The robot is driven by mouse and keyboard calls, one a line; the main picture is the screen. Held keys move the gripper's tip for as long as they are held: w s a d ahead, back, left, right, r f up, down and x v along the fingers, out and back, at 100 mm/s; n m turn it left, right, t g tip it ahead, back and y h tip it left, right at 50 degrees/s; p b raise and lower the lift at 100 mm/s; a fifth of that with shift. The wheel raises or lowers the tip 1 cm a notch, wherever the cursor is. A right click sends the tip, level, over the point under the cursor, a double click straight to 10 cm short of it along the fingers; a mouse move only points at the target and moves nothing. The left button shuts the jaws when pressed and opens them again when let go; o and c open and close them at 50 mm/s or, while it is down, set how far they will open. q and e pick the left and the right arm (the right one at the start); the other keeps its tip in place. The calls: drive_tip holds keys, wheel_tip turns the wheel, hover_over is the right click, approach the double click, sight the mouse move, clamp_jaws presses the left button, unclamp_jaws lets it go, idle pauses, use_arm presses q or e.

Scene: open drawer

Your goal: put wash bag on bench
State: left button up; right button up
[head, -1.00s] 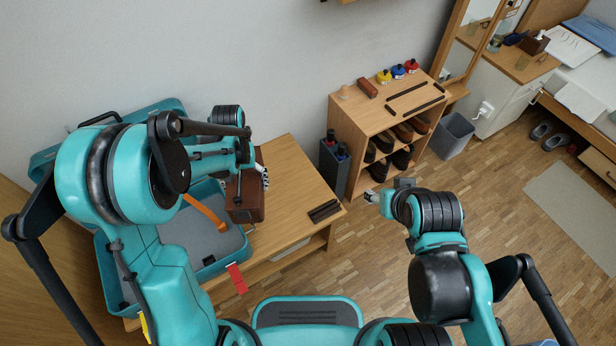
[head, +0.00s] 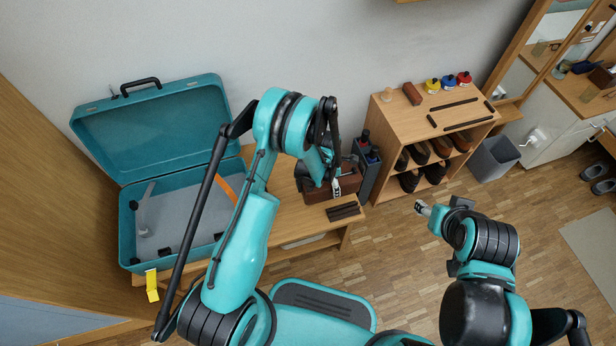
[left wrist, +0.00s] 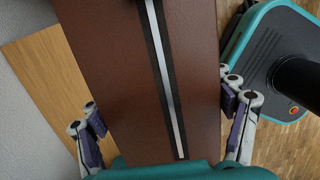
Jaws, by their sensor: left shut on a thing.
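The wash bag (head: 350,185) is a brown, box-like bag with a dark zip strip along its top. My left gripper (head: 333,184) is shut on it, over the right part of the wooden bench (head: 288,214). In the left wrist view the bag (left wrist: 190,70) fills the middle, with one finger of my left gripper (left wrist: 165,125) on each side. The arm hides part of the bag, and I cannot tell whether its underside touches the bench. My right gripper (head: 424,208) is away to the right, above the floor, with no object visible in it; its opening is unclear.
An open teal suitcase (head: 128,225) stands on the bench's left part, its lid against the wall. Dark strips (head: 342,211) lie near the bench's front right edge. A dark bottle holder (head: 366,172) and a shoe shelf (head: 388,112) stand to the right.

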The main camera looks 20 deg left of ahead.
use_arm(q)
drive_tip(key=w+a+f+b, duration=0.1)
drive_tip(key=w+a+f, duration=0.1)
drive_tip(key=a, duration=0.1)
drive_tip(key=w+a+f+b, duration=0.1)
drive_tip(key=w+a+f, duration=0.1)
drive_tip(key=a, duration=0.1)
drive_tip(key=w+a+f+b, duration=0.2)
drive_tip(key=a+f, duration=0.1)
drive_tip(key=shift+w+a+f, duration=0.1)
drive_tip(key=shift+w+a, duration=0.1)
drive_tip(key=shift+w, duration=0.15)
wheel_tip(320, 180, down, 4)
drive_tip(key=shift+f+b, duration=0.1)
drive_tip(key=shift+b, duration=1)
drive_tip(key=o, duration=1.4)
